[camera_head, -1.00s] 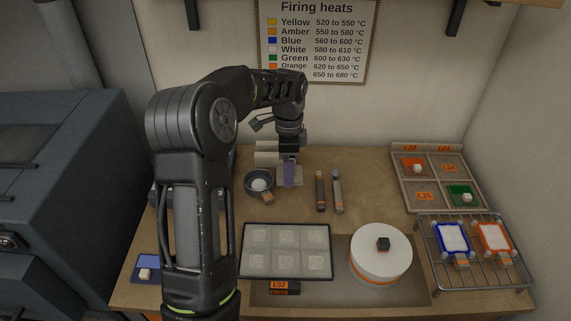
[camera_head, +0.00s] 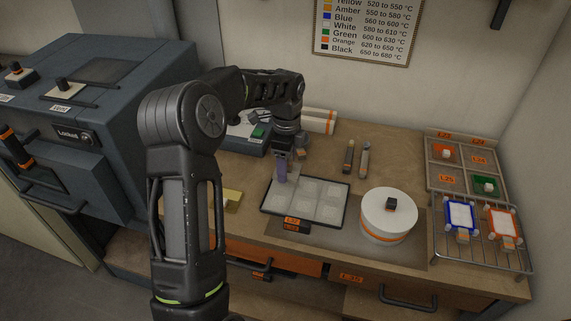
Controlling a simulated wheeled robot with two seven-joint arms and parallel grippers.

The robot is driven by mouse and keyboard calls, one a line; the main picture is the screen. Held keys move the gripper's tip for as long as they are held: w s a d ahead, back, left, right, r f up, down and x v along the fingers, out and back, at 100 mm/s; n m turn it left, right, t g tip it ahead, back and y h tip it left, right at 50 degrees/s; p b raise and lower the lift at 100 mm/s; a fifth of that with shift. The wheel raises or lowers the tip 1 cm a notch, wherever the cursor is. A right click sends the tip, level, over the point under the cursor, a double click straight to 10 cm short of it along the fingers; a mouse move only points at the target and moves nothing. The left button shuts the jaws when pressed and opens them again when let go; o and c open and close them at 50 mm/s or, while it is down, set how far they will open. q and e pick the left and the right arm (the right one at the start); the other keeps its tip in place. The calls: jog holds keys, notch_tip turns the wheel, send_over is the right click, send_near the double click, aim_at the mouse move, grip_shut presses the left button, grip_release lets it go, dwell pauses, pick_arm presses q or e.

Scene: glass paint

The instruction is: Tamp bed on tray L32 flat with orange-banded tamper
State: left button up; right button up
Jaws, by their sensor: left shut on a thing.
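I cannot tell whether the purple piece touches a bed. My right gripper is not in view.
A wire rack (camera_head: 482,262) and a compartment tray (camera_head: 430,183) are at right. A kiln-like cabinet (camera_head: 100,150) stands at left.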

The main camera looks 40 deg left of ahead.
pick_arm(q)
jog(key=shift+f, duration=0.1)
notch_tip(320, 180, down, 6)
jog(key=b, duration=0.3)
jog(key=shift+r, duration=0.25)
jog(key=s, duration=0.1)
jog(key=s+d+b, duration=0.1)
jog(key=s, duration=0.1)
jog(key=s+d+r+b, duration=0.1)
jog(key=s, duration=0.1)
jog(key=shift+s+d, duration=0.15)
send_near(324, 211)
notch_tip(324, 211, down, 5)
jog(key=shift+f, duration=0.3)
jog(key=shift+f+b, duration=0.35)
jog(key=shift+f, duration=0.25)
dwell(0.8)
jog(key=shift+r+p, duration=0.85)
jog(key=shift+r, duration=0.3)
